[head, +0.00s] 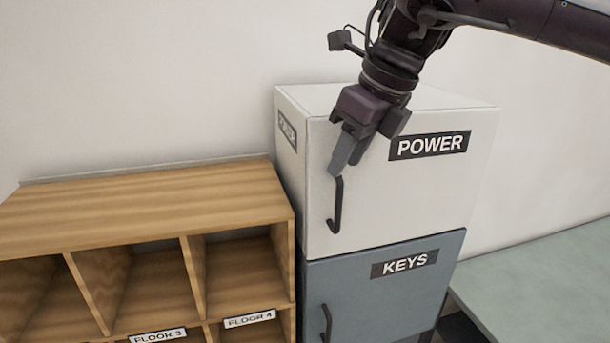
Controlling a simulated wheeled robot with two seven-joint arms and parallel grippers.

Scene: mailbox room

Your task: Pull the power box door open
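The white power box (420,195) stands on top of the grey-blue keys box, with a black POWER label on its front. Its door looks closed. A dark vertical bar handle (337,207) is on the left side of the door. My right gripper (344,160) comes in from the upper right, its fingers pointing down at the handle's upper end. The fingers hide the top of the handle, and I cannot tell whether they touch it or how far apart they are. My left gripper is not in view.
The keys box (400,290) below has its own dark handle (326,322). A wooden mail shelf (150,205) with open compartments stands close on the left. A pale green surface (550,275) lies at the right. A plain wall is behind.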

